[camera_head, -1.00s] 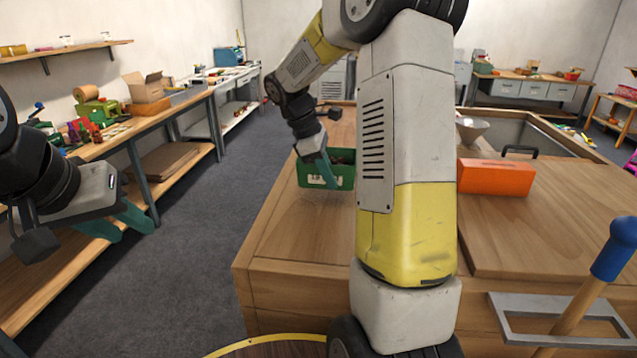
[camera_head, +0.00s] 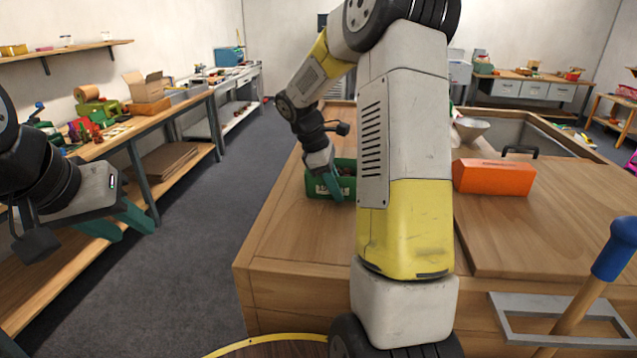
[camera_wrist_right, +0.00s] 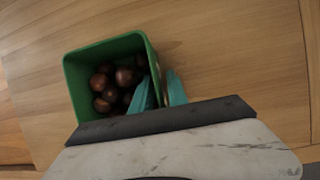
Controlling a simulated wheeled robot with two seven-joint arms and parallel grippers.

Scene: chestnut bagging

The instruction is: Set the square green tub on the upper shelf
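The square green tub (camera_head: 347,187) stands on the wooden counter, partly hidden behind my right arm in the head view. In the right wrist view the tub (camera_wrist_right: 103,47) holds several brown chestnuts (camera_wrist_right: 124,77). My right gripper (camera_wrist_right: 161,82) is at the tub's right wall, with one finger inside the rim and one outside. A gap shows between the fingers, and I see no clear grip on the wall. My left gripper (camera_head: 128,226) is open and empty at the left, away from the tub. A wall shelf (camera_head: 90,47) is at the upper left.
An orange box (camera_head: 493,177) and a metal funnel (camera_head: 470,128) are on the counter, right of my right arm. A blue-handled tool (camera_head: 600,265) stands at the front right. A cluttered workbench (camera_head: 140,125) is at the left. Open floor lies between bench and counter.

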